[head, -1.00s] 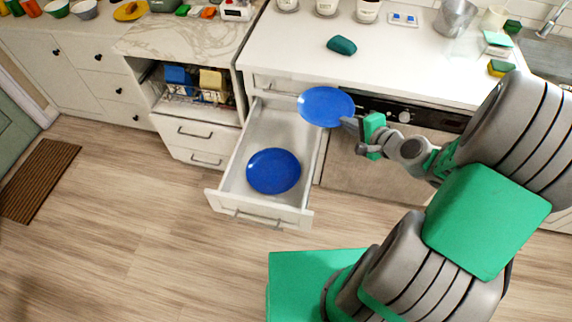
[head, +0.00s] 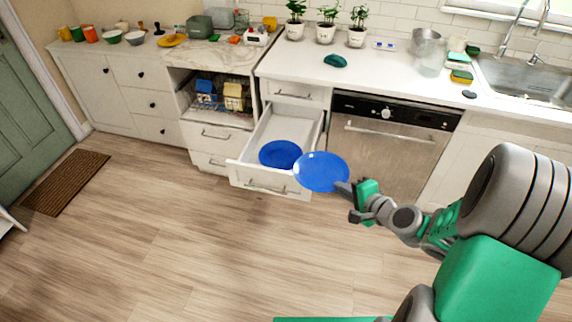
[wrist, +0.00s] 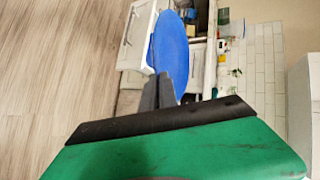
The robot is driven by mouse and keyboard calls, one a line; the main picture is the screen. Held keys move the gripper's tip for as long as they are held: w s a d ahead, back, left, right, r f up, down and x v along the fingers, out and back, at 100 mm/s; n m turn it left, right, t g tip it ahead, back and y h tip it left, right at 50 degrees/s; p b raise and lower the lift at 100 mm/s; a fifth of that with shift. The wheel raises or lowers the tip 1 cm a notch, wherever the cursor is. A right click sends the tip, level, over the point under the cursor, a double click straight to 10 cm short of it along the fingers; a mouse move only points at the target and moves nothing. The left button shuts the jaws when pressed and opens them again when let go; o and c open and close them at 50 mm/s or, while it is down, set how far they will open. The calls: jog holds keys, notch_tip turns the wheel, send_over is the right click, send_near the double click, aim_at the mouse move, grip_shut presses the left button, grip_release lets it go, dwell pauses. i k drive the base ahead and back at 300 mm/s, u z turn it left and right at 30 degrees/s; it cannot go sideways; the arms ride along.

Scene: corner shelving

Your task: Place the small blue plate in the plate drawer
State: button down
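My gripper (head: 345,187) is shut on the edge of a small blue plate (head: 320,171) and holds it in the air. In the head view the plate overlaps the front right corner of the open drawer (head: 242,170). Another blue plate (head: 280,154) lies flat inside the drawer. In the wrist view the held plate (wrist: 171,45) extends beyond the fingers (wrist: 158,92), and the white drawer front (wrist: 136,36) shows to its left. The held plate hides part of the drawer's right front.
A dishwasher (head: 388,140) stands right of the drawer under the white counter (head: 395,78). A dish rack (head: 218,97) sits in an open compartment to the left. Potted plants (head: 326,25) and a sink (head: 520,80) are on the counter. The floor in front is clear.

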aim_at(299, 128)
jog(key=u, duration=0.75)
jog(key=i, duration=0.45)
jog(key=u, duration=1.1)
jog(key=i, duration=1.45)
jog(key=z, duration=1)
jog(key=i, duration=0.65)
jog(key=z, duration=0.75)
